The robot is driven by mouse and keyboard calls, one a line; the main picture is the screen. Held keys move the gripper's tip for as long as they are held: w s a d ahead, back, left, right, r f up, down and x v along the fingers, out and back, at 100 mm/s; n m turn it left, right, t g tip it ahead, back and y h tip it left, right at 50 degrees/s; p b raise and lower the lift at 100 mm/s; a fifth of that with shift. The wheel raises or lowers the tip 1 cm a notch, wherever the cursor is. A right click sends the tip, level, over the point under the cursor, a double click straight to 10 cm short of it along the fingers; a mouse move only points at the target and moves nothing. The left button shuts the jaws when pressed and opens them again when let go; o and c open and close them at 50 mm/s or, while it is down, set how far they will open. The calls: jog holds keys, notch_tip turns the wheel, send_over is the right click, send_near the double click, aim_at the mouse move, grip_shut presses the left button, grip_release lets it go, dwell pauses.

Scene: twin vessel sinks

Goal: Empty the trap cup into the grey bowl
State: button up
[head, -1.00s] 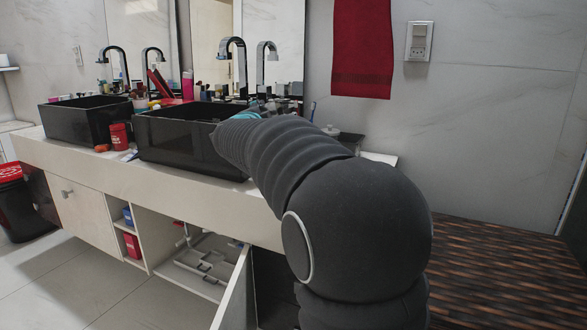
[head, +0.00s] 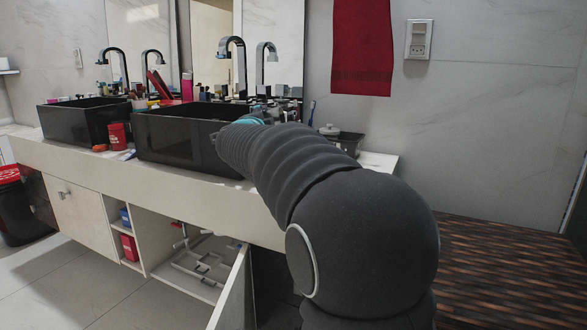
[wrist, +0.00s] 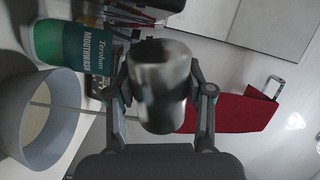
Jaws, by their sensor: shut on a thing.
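In the wrist view my gripper (wrist: 165,100) is shut on a shiny dark metal cup (wrist: 160,95), the trap cup, with one finger on each side of it. The cup's inside and any contents cannot be made out. The grey bowl (wrist: 62,130) stands at the left of the wrist view, beside the cup and apart from it. Its inner floor looks pale. In the head view my arm hides the gripper and most of what is around it, over the right end of the counter.
A red towel (head: 362,50) hangs on the wall. A cabinet door (head: 233,290) stands open below.

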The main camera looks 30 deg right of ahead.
jog(key=shift+m, duration=0.7)
jog(key=f+b, duration=0.2)
jog(key=f, duration=0.1)
jog(key=d+f+b, duration=0.1)
jog(key=b, duration=0.1)
jog(key=shift+s+f, duration=0.15)
jog(key=shift+s, duration=0.2)
jog(key=shift+s+f+m+b, duration=0.1)
jog(key=shift+f+m+b, duration=0.2)
jog(key=shift+m+b, duration=0.35)
jog(key=shift+d+r+m, duration=0.15)
jog(key=shift+m, duration=0.2)
